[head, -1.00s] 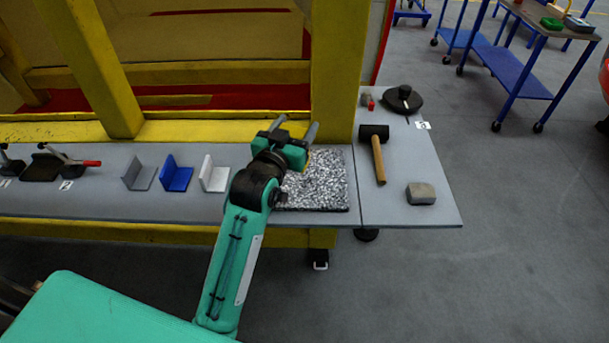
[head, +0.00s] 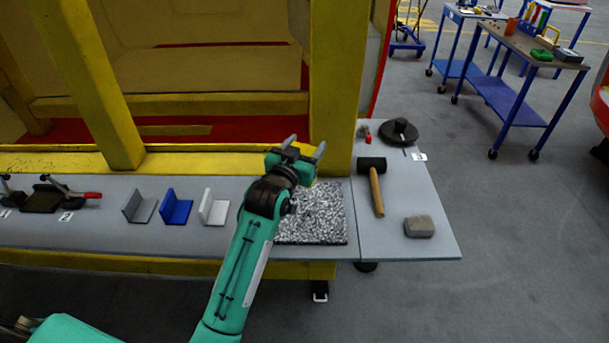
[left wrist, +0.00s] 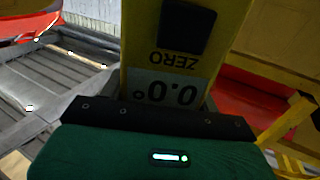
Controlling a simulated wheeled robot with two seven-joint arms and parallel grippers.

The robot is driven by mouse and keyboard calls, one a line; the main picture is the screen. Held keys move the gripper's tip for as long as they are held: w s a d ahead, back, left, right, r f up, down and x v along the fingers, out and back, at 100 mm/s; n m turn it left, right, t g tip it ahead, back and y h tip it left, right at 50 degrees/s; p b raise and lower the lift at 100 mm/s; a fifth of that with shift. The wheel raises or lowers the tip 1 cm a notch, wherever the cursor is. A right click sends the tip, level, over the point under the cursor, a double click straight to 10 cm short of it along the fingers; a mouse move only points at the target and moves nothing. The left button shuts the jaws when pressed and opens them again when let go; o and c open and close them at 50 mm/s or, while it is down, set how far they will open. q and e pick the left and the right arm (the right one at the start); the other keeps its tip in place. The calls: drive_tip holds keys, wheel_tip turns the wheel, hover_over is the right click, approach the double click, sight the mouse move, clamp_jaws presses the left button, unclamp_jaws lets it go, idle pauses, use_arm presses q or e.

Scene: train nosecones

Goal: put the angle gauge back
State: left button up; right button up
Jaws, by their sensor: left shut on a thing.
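The angle gauge (left wrist: 172,75) is yellow with a dark button, the word ZERO and a 0.0° display, all upside down in the left wrist view. My left gripper (head: 303,150) is shut on it. In the head view the gripper is above the far edge of the speckled stone plate (head: 320,222), near the yellow frame post. The gauge is mostly hidden behind the gripper there. My right gripper is not in view.
Grey, blue and white angle blocks (head: 176,208) stand left of the plate. A mallet (head: 376,185), a grey block (head: 419,227) and a round black item (head: 399,132) are on the right table part (head: 400,185). Clamps (head: 55,193) are at the far left.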

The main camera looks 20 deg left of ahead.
use_arm(q)
wheel_tip(320, 180, down, 9)
drive_tip(key=shift+f+p, duration=0.15)
drive_tip(key=shift+p, duration=0.5)
drive_tip(key=shift+f, duration=0.1)
drive_tip(key=shift+f, duration=0.1)
